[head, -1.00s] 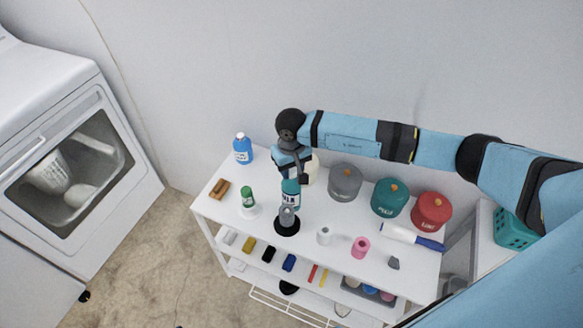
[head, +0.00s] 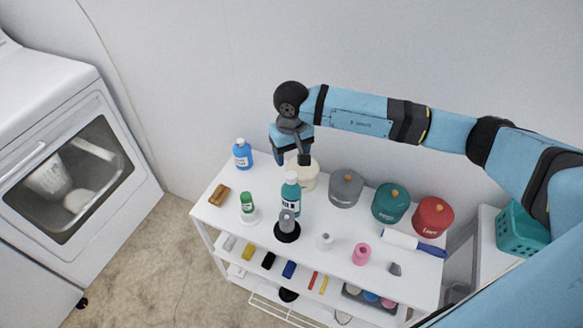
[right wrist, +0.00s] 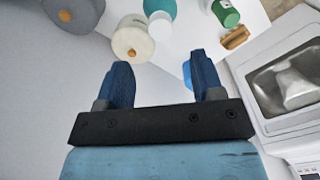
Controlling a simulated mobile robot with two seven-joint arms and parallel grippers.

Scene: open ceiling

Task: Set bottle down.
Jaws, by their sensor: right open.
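A teal bottle (head: 290,196) with a white cap and dark label stands upright on the white shelf top (head: 330,274), just behind a grey-and-black object (head: 287,228). My right gripper (head: 292,160) is open and empty, above and behind the bottle, apart from it. In the right wrist view its two blue fingers (right wrist: 160,82) are spread with nothing between them. The bottle's teal body shows partly at the top of that view (right wrist: 160,8). My left gripper is not in view.
A cream canister (head: 305,176) stands close behind the bottle, with grey (head: 345,188), teal (head: 389,203) and red (head: 432,216) canisters to its right. A blue bottle (head: 242,154) and green-labelled bottle (head: 247,203) stand left. A washer (head: 50,90) stands far left.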

